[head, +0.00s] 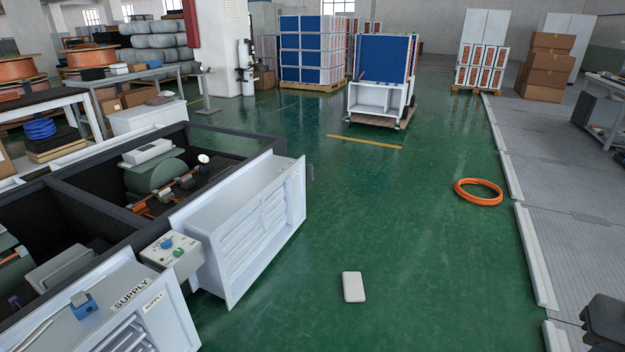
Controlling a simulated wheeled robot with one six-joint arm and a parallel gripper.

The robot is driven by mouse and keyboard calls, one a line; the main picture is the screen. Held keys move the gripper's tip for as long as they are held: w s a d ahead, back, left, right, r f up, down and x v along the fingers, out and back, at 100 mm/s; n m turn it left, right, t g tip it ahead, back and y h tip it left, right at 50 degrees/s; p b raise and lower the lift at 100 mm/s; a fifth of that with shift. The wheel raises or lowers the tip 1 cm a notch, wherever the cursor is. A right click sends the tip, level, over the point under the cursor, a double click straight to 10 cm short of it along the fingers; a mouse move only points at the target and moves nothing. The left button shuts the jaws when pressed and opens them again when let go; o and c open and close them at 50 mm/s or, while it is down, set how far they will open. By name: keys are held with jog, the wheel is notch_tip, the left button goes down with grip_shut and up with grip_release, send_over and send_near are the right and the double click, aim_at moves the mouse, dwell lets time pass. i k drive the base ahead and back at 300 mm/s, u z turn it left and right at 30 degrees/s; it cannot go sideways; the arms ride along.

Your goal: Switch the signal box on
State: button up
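A small light-grey box (171,257), which looks like the signal box, sits at the left between two white louvred damper boxes. Its top face carries a blue knob (166,244), small coloured spots and tiny lettering too small to read. I cannot tell which way the knob is set. The nearer damper box (176,316) is labelled SUPPLY and has a blue-and-grey fitting (84,305) on top. The farther damper box (250,235) stands just right of the grey box. My gripper is not in this view.
A dark open-topped frame (235,146) with machinery inside fills the left. A white flat case (353,287) and an orange hose coil (479,192) lie on the green floor. A dark object (605,322) shows at the lower right edge. The floor between is mostly clear.

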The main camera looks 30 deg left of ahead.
aim_at(178, 251)
jog(key=i, duration=0.95)
jog(key=u, duration=2.75)
jog(key=i, duration=0.5)
jog(key=z, duration=1.15)
jog(key=k, duration=0.65)
jog(key=u, duration=1.05)
